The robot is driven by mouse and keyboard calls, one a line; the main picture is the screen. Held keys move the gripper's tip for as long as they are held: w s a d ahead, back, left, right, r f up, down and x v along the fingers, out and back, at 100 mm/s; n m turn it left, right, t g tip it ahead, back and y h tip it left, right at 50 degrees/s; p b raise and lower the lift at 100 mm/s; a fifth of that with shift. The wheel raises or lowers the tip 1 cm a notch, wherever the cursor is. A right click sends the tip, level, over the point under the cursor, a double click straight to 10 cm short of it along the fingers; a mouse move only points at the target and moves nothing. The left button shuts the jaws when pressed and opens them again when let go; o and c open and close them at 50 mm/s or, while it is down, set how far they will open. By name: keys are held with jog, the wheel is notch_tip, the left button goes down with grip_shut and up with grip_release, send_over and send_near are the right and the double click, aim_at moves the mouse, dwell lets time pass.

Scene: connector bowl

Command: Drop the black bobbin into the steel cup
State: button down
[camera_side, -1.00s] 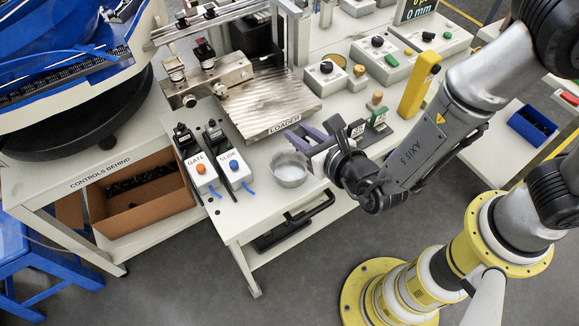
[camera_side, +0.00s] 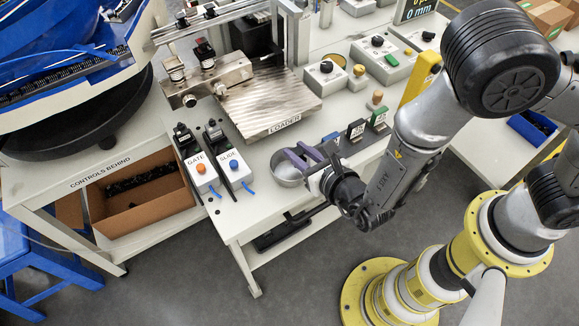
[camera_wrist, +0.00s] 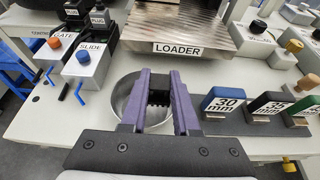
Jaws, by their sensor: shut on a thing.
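The steel cup (camera_side: 284,174) stands on the white table in front of the loader plate. In the wrist view the cup (camera_wrist: 124,88) shows behind and to the left of my purple fingers. My gripper (camera_side: 296,156) is over the cup, its fingers covering part of the rim. In the wrist view my gripper (camera_wrist: 160,76) is shut on a small dark ribbed piece, the black bobbin (camera_wrist: 158,98), between the fingers. The cup's inside is partly hidden by the fingers. The bobbin cannot be made out in the side view.
The loader plate (camera_side: 268,103) lies behind the cup. The gate box (camera_side: 199,172) and slide box (camera_side: 235,167) stand to its left. Blocks, including the blue 30 mm one (camera_wrist: 226,103), stand to its right. A yellow post (camera_side: 419,80) stands farther right.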

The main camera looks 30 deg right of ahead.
jog(key=c, duration=0.6)
grip_release()
jog(key=v, duration=0.4)
jog(key=shift+s+a+r, duration=0.1)
jog(key=shift+s+r, duration=0.3)
jog(key=shift+r, duration=3.35)
